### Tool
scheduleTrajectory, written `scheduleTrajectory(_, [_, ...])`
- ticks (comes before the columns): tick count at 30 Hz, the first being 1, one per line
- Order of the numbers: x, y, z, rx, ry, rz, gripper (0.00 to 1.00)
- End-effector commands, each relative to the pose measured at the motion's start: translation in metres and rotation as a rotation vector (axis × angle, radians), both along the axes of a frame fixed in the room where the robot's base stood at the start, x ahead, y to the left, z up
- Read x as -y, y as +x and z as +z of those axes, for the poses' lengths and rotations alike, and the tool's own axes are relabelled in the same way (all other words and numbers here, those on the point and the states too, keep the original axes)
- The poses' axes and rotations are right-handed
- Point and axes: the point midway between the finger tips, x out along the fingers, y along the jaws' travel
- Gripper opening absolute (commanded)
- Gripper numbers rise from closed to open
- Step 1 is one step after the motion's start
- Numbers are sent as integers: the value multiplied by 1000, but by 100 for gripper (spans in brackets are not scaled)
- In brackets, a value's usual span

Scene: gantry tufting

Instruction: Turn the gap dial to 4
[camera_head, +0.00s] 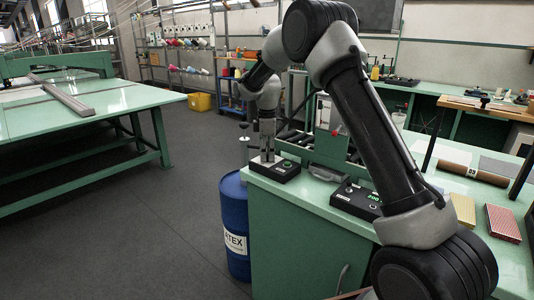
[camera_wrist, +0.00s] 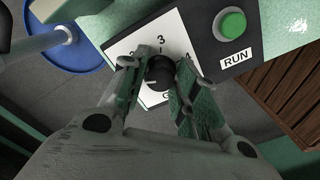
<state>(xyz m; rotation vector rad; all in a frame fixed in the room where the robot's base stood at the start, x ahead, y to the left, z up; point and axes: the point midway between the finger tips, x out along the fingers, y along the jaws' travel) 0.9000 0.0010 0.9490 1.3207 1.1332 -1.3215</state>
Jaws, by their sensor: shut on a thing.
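The gap dial is a black round knob (camera_wrist: 159,74) on a white scale plate (camera_wrist: 135,41) in the wrist view. A 3 is readable above the knob; the other marks are partly covered by my fingers. I cannot clearly read where the knob points. My gripper (camera_wrist: 161,66) is shut on the knob, one finger on each side. In the head view my gripper (camera_head: 266,156) points down onto the black control box (camera_head: 284,175) at the near left corner of the green bench, and hides the knob there. A green RUN button (camera_wrist: 231,24) sits right of the dial.
A blue LATEX drum (camera_head: 234,222) stands beside the bench's left end. A green table (camera_head: 90,110) stands at the left, with open floor between.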

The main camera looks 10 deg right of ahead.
Motion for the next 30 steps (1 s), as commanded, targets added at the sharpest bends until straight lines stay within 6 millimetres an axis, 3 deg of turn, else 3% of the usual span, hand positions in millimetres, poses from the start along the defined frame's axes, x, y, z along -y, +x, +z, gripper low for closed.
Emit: scheduleTrajectory(30, [0, 1, 1, 2, 0, -963, 6])
